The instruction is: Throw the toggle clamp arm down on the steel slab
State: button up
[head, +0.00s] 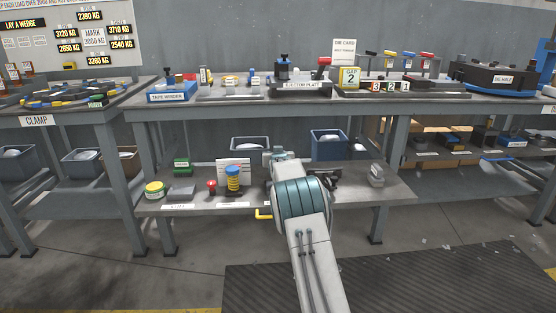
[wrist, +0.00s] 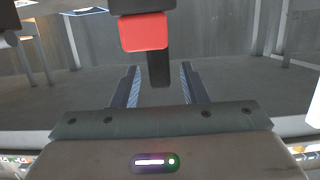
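In the wrist view my gripper (wrist: 159,68) is open. Its two fingers stand apart, with a black bar (wrist: 158,66) seen between their tips and no contact visible. A red block (wrist: 143,32) sits above the bar; I cannot tell whether these belong to the toggle clamp. In the head view my arm reaches over the lower shelf and my fingers are hidden. A steel slab labelled "EJECTOR PLATE" (head: 303,86) lies on the bench top. It carries a black fixture (head: 284,69). A red handle (head: 324,62) stands at its right end.
The bench top (head: 215,109) also holds a tape winder (head: 173,91) and several colored levers at the right. The lower shelf (head: 385,190) holds a blue-and-yellow cylinder (head: 234,178), a red knob (head: 212,186) and a yellow tin (head: 155,190). Floor in front is clear.

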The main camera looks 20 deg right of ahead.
jog(key=p+v, duration=0.3)
jog(key=v, duration=1)
jog(key=shift+s, duration=0.15)
jog(key=shift+a+r, duration=0.1)
jog(key=shift+r, duration=0.05)
